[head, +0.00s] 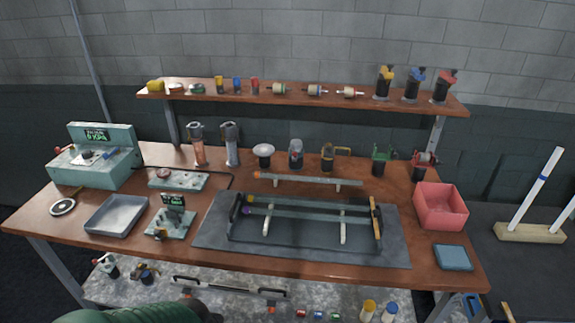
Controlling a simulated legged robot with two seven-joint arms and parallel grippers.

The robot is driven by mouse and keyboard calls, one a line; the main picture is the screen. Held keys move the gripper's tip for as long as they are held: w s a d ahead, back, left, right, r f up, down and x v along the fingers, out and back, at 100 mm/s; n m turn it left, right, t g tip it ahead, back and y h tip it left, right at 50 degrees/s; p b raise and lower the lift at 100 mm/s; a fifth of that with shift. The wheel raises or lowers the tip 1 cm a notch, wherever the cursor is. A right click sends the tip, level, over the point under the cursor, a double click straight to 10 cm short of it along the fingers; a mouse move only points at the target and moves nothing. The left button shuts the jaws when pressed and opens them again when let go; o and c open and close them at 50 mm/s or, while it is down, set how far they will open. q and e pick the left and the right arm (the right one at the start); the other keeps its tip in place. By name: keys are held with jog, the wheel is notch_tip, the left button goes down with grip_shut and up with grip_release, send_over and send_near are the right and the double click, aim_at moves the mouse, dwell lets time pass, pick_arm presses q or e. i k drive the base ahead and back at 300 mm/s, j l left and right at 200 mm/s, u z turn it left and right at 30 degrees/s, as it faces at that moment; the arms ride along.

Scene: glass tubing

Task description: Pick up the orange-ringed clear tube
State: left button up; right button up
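A clear tube (308,180) with an orange ring at its left end lies level on two small pale supports at the back middle of the wooden bench, behind the dark mat. Other long tubes (310,215) lie across a black frame on the mat; one has a purple mark at its left end. No gripper fingers show clearly. A green sleeve-like part of mine with a dark end crosses the bottom left edge, below the bench front. My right gripper is out of view.
The dark mat (210,236) fills the bench middle. A teal gauge box (118,165) and metal tray (98,222) stand left; a red bin (440,213) and blue pad (453,257) stand right. Several upright items stand behind the tube, under a raised shelf (320,103).

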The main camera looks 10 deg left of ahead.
aim_at(270, 176)
jog(key=i+j, duration=0.15)
jog(key=i+u, duration=0.25)
jog(key=i, duration=0.4)
jog(key=i+l+u, duration=0.3)
jog(key=i, duration=0.3)
